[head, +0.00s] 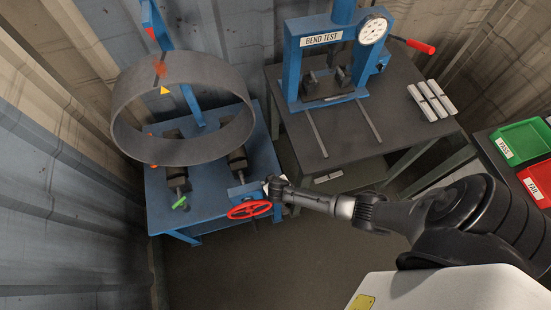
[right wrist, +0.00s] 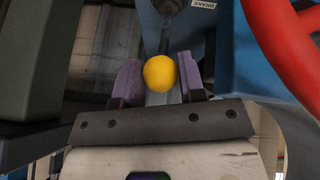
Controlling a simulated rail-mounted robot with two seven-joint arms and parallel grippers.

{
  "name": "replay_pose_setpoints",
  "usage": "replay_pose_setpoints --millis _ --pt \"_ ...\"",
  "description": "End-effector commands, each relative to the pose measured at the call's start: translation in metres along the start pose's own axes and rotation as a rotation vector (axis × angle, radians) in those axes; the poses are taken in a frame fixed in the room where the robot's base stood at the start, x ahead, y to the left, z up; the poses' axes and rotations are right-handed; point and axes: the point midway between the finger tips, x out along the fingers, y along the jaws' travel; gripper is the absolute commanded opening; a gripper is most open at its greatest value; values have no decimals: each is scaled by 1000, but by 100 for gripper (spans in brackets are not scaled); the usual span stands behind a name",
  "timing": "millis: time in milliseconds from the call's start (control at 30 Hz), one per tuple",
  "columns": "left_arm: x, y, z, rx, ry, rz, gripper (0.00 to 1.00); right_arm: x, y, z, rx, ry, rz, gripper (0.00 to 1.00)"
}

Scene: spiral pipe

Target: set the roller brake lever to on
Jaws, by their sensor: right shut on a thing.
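The brake lever's yellow round knob (right wrist: 160,73) sits between the two purple finger pads of my right gripper (right wrist: 160,82) in the right wrist view. The gripper is shut on it. A grey lever bar shows behind the knob, against blue metal with a partly cut-off white "BRAKE" label (right wrist: 203,4). In the head view my right gripper (head: 271,184) is at the right front corner of the blue roller stand (head: 213,197), just above the red handwheel (head: 250,210). The knob is hidden there, and I cannot tell the lever's setting. My left gripper is not in view.
A large grey pipe ring (head: 183,150) stands over the dark rollers (head: 238,163). The red wheel rim (right wrist: 290,50) passes close to the right of my gripper in the wrist view. A bend test press (head: 290,65) stands on the table behind; green and red bins (head: 522,141) are at right.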

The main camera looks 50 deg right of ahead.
Motion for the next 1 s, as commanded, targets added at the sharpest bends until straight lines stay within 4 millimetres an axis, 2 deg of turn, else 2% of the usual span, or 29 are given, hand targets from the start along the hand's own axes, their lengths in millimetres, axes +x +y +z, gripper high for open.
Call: replay_pose_setpoints --millis 33,233,267,500,800,1000 --pt "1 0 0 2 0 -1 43 2 0 7 -1 -11 0 0" --pt "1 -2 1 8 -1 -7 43 2 0 7 -1 -12 1 0" --pt "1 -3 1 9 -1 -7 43 2 0 7 -1 -12 1 38" --pt "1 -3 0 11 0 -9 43 1 0 4 -1 -7 0 61" --pt "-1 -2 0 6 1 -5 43 -1 0 2 0 -4 0 61" --pt "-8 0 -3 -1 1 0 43 -24 0 1 1 -4 -1 61"
